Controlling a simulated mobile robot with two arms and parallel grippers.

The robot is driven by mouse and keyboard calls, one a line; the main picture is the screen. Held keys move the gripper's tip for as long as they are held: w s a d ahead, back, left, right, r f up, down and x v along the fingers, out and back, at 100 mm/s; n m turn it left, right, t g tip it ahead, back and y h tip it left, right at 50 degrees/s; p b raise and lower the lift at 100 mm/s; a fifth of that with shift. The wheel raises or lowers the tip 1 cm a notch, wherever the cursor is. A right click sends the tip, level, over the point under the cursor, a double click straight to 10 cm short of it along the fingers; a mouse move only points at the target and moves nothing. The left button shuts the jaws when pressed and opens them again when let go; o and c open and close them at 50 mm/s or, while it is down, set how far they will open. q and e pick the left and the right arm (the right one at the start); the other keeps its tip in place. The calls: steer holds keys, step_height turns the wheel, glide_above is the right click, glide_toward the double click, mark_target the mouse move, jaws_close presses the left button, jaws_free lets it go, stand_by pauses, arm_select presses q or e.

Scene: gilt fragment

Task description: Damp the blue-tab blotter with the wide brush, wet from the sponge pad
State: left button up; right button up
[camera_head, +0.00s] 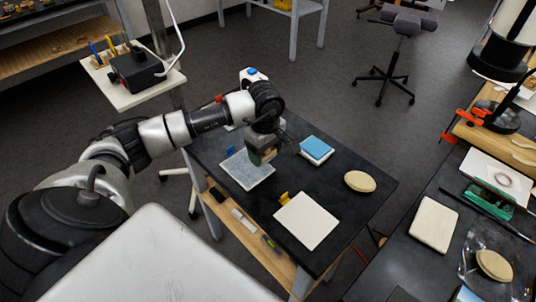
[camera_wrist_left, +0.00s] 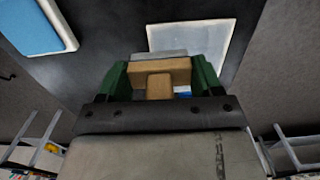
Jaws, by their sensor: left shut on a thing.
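My left gripper (camera_head: 262,154) is shut on a wooden-handled brush (camera_wrist_left: 160,72); its green fingers (camera_wrist_left: 160,82) grip the wood from both sides. The brush is mostly hidden by the gripper in the head view. A grey-blue blotter (camera_head: 245,172) with a pale rim lies below and beside the gripper; it also shows in the wrist view (camera_wrist_left: 213,40). A small blue patch (camera_wrist_left: 183,91) shows behind the brush, perhaps the blotter's tab. The blue sponge pad (camera_head: 317,146) sits in a white tray right of the gripper. I cannot tell whether the brush touches the blotter.
A cream blotter (camera_head: 306,220) with a yellow tab (camera_head: 284,198) lies nearer on the black table (camera_head: 345,215). An oval wooden piece (camera_head: 360,181) lies at the right. A second bench (camera_head: 400,265) with a pale block (camera_head: 433,224) and a green tool (camera_head: 490,193) stands farther right.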

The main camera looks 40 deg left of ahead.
arm_select(q)
step_height(320, 180, up, 2)
steer(key=shift+p, duration=0.4)
steer(key=shift+w+r+p, duration=0.1)
steer(key=shift+r+p, duration=0.3)
steer(key=shift+r, duration=0.3)
steer(key=shift+r+p, duration=0.3)
steer(key=shift+r, duration=0.4)
arm_select(e)
steer(key=shift+s+r, duration=0.3)
steer(key=shift+r, duration=0.3)
steer(key=shift+s+r, duration=0.3)
steer(key=shift+r, duration=0.3)
steer(key=shift+w+a, duration=0.1)
